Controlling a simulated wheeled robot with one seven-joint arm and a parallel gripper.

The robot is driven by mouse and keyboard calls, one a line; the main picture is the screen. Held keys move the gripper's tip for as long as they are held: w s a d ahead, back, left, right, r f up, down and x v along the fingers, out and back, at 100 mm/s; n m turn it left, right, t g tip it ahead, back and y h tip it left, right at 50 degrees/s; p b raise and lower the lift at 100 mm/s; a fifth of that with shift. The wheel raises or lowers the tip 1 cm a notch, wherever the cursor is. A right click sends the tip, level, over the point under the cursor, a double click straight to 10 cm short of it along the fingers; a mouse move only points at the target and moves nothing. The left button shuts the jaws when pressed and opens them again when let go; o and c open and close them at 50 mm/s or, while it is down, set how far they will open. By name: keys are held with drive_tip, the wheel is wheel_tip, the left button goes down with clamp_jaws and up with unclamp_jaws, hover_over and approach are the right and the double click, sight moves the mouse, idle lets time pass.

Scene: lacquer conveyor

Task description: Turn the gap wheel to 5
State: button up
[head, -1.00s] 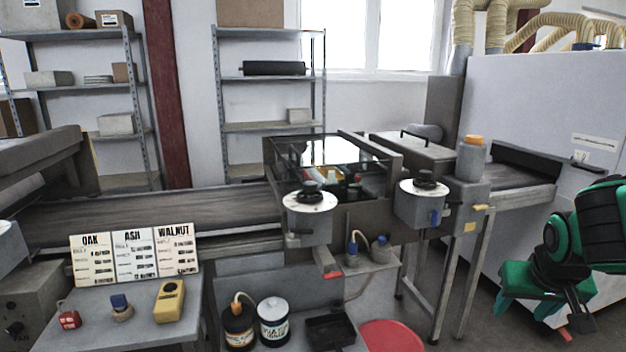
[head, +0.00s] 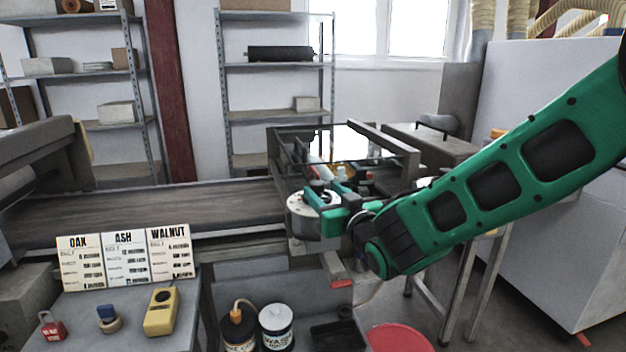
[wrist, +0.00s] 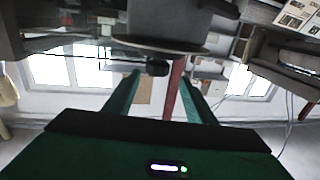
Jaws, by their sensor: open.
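A dial wheel with a white graduated face (head: 299,203) sits on a grey housing at the conveyor machine's front left corner. My gripper (head: 326,190) is open over this dial, its green fingers partly covering the face. In the wrist view, which looks upside down, the dial's dark knob (wrist: 157,68) shows between my open fingertips (wrist: 159,77), with the disc edge (wrist: 140,46) above it. I cannot tell whether a finger touches the knob. The dial's numbers and pointer are not readable. A second dial (head: 424,183) on the right is mostly hidden behind my arm.
Oak, ash and walnut cards (head: 124,258) stand on the left table beside a yellow meter (head: 161,311). A glass-topped machine hood (head: 345,146) rises behind the dial. A dark bottle (head: 238,330) and a white can (head: 276,328) stand below. A red bin (head: 400,340) is on the floor.

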drive_tip(key=x, duration=1)
drive_tip(key=shift+w+d, duration=0.2)
drive_tip(key=shift+d, duration=0.05)
drive_tip(key=c, duration=1)
